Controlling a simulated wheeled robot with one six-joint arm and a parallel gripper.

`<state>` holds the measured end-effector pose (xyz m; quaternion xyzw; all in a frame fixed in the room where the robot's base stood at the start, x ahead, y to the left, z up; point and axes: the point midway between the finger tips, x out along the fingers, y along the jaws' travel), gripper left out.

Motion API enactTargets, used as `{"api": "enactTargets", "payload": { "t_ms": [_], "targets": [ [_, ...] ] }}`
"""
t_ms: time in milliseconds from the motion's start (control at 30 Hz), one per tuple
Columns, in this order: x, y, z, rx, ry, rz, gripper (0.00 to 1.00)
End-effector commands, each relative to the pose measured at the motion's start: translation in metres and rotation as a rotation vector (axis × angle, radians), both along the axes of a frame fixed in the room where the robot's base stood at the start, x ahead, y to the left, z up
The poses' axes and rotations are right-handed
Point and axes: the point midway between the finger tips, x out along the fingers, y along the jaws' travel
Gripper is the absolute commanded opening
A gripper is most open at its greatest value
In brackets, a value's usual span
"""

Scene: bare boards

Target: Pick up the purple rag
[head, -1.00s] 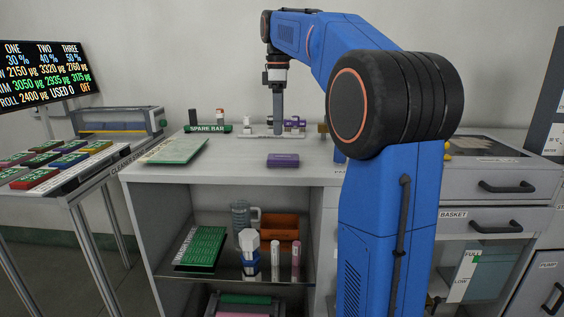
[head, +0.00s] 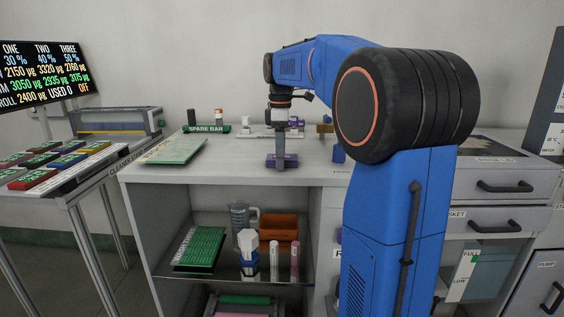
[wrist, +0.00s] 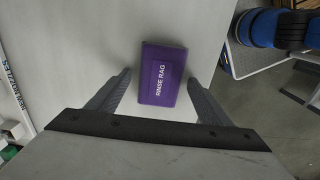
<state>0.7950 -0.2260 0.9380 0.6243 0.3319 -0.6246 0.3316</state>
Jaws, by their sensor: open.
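The purple rag (wrist: 160,84) lies flat on the pale grey counter and carries the words RINSE RAG. In the head view the purple rag (head: 273,160) is near the counter's front edge, partly hidden behind my gripper. My gripper (head: 281,164) points straight down over it. In the wrist view my gripper (wrist: 162,84) is open, with one finger on each side of the rag. Bare counter shows between each finger and the rag. I cannot tell how high the fingertips are above the counter.
The counter (head: 215,172) is clear around the rag. A green SPARE BAR block (head: 206,129) and a pale green sheet (head: 174,149) lie to the left. Small purple and white items stand behind.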

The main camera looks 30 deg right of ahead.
Motion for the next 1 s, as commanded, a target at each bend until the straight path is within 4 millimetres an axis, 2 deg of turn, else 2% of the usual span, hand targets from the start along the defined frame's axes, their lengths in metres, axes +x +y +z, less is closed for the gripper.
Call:
{"api": "enactTargets", "payload": {
  "t_ms": [200,267,400,767,1000],
  "targets": [
    [0.000,0.000,-0.001,-0.001,-0.001,0.000,0.73],
    [0.000,0.000,-0.001,-0.001,-0.001,0.000,0.61],
    [0.000,0.000,-0.001,-0.001,-0.001,0.000,0.29],
    [0.001,0.000,0.005,-0.001,-0.001,0.000,0.28],
    [0.001,0.000,0.042,-0.001,-0.004,0.000,0.28]
  ]
}}
